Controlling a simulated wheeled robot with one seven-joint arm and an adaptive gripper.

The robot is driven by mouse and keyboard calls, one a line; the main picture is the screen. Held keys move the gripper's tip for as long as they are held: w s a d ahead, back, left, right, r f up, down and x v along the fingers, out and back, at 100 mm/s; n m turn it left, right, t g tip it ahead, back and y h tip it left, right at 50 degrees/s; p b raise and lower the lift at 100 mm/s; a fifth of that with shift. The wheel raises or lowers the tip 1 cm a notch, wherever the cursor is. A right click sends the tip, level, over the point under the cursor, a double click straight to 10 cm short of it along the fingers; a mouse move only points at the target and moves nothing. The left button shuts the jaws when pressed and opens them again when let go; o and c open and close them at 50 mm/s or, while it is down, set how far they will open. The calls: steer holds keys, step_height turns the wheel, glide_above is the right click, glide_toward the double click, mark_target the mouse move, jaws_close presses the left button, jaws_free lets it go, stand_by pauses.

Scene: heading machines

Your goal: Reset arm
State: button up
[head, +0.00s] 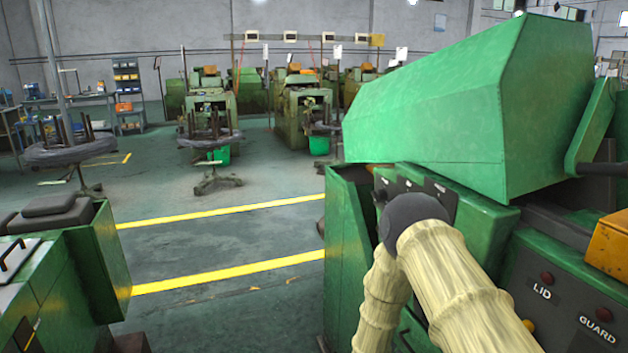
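My arm, in pale ribbed covering with a dark grey rounded joint, rises from the bottom right of the head view and bends there. Its joint is in front of the green machine (345,255) on the right. My gripper cannot be made out; it is outside the view or hidden behind the arm. The machine has a large green lid (430,115) above a dark panel marked LID and GUARD. Part of the machine's front is hidden by my arm.
Another green machine (75,270) stands close at the left. Between them is open floor (225,245) with yellow lines. Farther back are wheeled stands with round trays (212,138), green bins (219,156), more green machines (305,110) and a shelf rack (127,90).

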steer(key=s+d+f+m+g+y, duration=0.1)
steer(key=s+f+m+g+y, duration=0.25)
steer(key=s, duration=1.25)
steer(key=s+f+g+y, duration=0.35)
steer(key=s+f, duration=0.25)
steer(key=s, duration=1.1)
steer(key=s+r+m+g, duration=0.2)
steer(key=s+g, duration=0.1)
steer(key=s, duration=1)
steer(key=shift+r+g, duration=0.4)
steer(key=shift+s+a, duration=0.1)
